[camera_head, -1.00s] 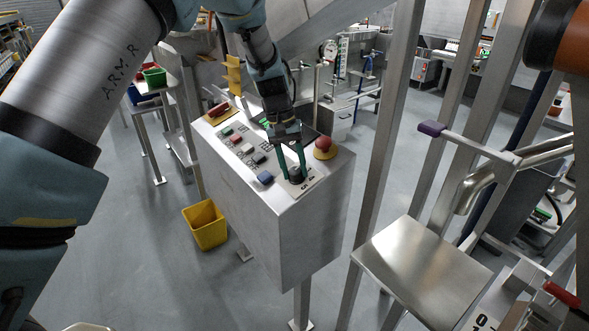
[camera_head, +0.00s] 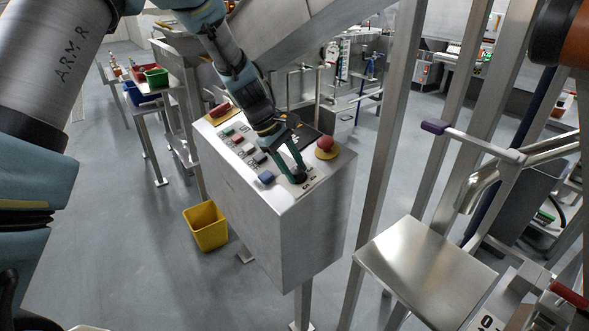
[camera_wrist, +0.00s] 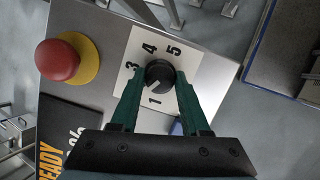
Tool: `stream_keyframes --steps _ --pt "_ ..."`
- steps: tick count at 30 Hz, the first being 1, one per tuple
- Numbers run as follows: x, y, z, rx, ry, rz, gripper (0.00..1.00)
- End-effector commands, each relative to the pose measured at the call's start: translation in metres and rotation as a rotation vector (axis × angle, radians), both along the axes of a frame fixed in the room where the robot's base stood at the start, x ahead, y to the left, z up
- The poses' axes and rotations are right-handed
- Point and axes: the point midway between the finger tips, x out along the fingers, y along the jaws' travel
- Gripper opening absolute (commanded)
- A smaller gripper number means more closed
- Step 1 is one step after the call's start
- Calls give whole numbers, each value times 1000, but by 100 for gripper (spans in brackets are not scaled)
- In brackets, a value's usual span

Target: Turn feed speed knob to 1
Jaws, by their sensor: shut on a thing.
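The feed speed knob (camera_wrist: 160,75) is a round black knob on a white dial plate (camera_wrist: 190,60) marked 1, 3, 4 and 5. My left finger covers the spot between 3 and 1. A pale pointer mark on the knob seems to face lower left, toward that covered spot near 1. My gripper (camera_wrist: 161,79) has its green fingers shut on the knob, one on each side. In the head view my gripper (camera_head: 294,173) reaches down to the knob at the panel's front right corner.
A red emergency button (camera_wrist: 57,61) on a yellow base sits beside the dial; it also shows in the head view (camera_head: 326,144). The grey control box (camera_head: 270,215) carries several coloured buttons and a dark display (camera_wrist: 60,130). A metal post (camera_head: 385,130) stands to the right.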

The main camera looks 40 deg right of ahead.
Motion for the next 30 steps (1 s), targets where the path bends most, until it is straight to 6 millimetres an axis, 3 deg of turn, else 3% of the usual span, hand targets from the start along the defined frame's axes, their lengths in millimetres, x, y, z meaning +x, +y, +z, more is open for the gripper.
stream_keyframes --steps 18,30 --pt "0 2 -1 8 156 513 0" --pt "-1 3 -1 10 203 666 0"
